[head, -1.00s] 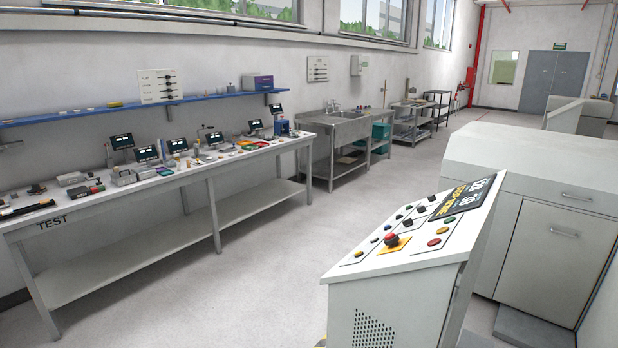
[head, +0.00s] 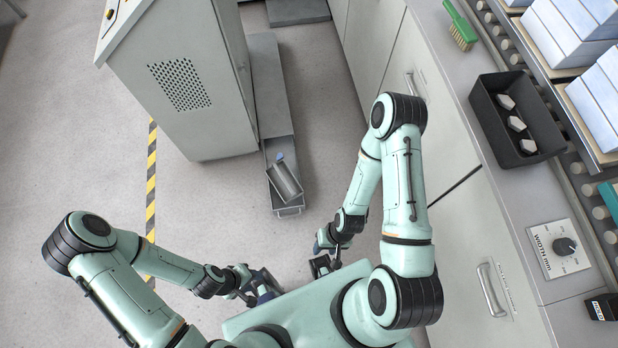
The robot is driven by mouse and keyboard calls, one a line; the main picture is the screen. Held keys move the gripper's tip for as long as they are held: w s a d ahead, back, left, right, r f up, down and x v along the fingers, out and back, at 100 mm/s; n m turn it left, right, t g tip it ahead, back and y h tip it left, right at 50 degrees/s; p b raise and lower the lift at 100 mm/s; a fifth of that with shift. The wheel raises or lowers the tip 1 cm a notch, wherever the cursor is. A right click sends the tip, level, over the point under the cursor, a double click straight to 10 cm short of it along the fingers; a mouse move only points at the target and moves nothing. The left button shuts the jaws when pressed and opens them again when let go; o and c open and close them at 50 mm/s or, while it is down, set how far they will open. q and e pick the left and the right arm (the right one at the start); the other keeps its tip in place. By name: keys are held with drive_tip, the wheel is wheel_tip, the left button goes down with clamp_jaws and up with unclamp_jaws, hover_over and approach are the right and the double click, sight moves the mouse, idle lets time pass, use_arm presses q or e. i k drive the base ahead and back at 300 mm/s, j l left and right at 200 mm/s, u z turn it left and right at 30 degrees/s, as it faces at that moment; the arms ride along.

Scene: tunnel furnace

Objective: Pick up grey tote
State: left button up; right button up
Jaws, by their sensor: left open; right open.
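A control cabinet (head: 185,90) stands at the upper left. A counter (head: 455,90) with drawers runs along the right, bearing a dark tray (head: 538,157) with white pieces, a green brush (head: 461,30) and a roller track. Floor at left is clear beyond a yellow-black stripe (head: 151,185).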

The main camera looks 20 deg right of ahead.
sight(284, 180)
drive_tip(key=k+z, duration=0.15)
drive_tip(key=z, duration=0.3)
drive_tip(key=l+u, duration=0.25)
drive_tip(key=l, duration=0.15)
drive_tip(key=l+u, duration=0.25)
drive_tip(key=l, duration=0.15)
drive_tip(key=j+z, duration=0.5)
drive_tip(key=j, duration=0.3)
drive_tip(key=j+z, duration=0.5)
drive_tip(key=j, duration=0.3)
drive_tip(key=k, duration=0.05)
